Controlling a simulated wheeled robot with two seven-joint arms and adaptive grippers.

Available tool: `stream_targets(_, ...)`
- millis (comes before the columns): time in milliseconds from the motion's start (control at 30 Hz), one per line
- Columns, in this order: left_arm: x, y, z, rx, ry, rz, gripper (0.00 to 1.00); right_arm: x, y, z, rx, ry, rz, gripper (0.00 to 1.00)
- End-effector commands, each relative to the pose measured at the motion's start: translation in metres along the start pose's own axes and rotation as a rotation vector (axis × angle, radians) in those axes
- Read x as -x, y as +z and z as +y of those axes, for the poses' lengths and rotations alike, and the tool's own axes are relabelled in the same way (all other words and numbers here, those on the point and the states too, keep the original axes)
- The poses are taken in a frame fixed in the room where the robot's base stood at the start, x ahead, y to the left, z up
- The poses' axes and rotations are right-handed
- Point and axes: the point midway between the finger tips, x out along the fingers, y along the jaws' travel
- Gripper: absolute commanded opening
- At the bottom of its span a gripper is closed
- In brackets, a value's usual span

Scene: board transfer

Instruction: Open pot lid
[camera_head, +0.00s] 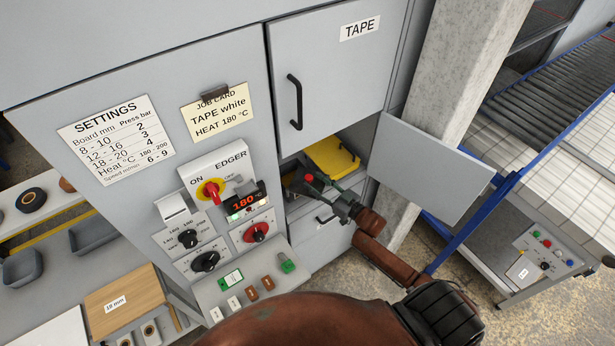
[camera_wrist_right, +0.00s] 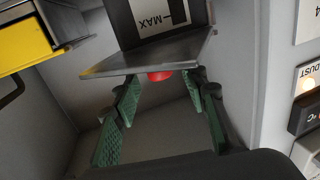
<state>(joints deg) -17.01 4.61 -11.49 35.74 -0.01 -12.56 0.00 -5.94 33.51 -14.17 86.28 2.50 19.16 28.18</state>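In the head view a small red knob (camera_head: 308,178) shows inside the lower open compartment, beside my right gripper (camera_head: 318,188). In the right wrist view the red knob (camera_wrist_right: 160,76) shows against the edge of a flat grey plate (camera_wrist_right: 150,55), which looks like the pot lid. A dark surface with a white MAX label (camera_wrist_right: 160,18) is beyond the plate. My right gripper's green fingers (camera_wrist_right: 162,88) are spread on either side of the knob, with visible gaps. The pot body is mostly hidden. My left gripper is in neither view.
The compartment door (camera_head: 430,165) stands open to the right, close to my right arm. A yellow container (camera_head: 332,156) lies behind the gripper. The control panel (camera_head: 215,175) borders the compartment on the left. A concrete pillar (camera_head: 450,70) stands at right.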

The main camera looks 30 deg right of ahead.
Motion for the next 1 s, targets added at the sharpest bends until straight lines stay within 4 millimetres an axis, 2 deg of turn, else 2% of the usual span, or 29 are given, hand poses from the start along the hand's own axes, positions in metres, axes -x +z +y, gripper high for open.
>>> stream_targets(100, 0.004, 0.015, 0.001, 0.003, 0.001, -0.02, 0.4, -0.019, -0.002, 0.0, 0.0, 0.0, 0.002, 0.4)
stream_targets(200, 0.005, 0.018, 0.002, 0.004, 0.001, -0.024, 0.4, -0.029, -0.001, 0.0, 0.0, -0.001, 0.0, 0.4)
stream_targets(333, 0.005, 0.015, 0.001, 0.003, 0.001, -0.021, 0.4, -0.036, 0.0, -0.001, -0.001, -0.002, -0.001, 0.4)
stream_targets(600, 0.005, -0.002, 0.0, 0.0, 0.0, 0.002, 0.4, -0.039, 0.0, -0.003, 0.0, -0.004, 0.0, 0.4)
stream_targets(1000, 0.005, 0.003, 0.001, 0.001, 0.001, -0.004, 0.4, -0.039, 0.0, -0.002, 0.0, -0.004, 0.0, 0.12)
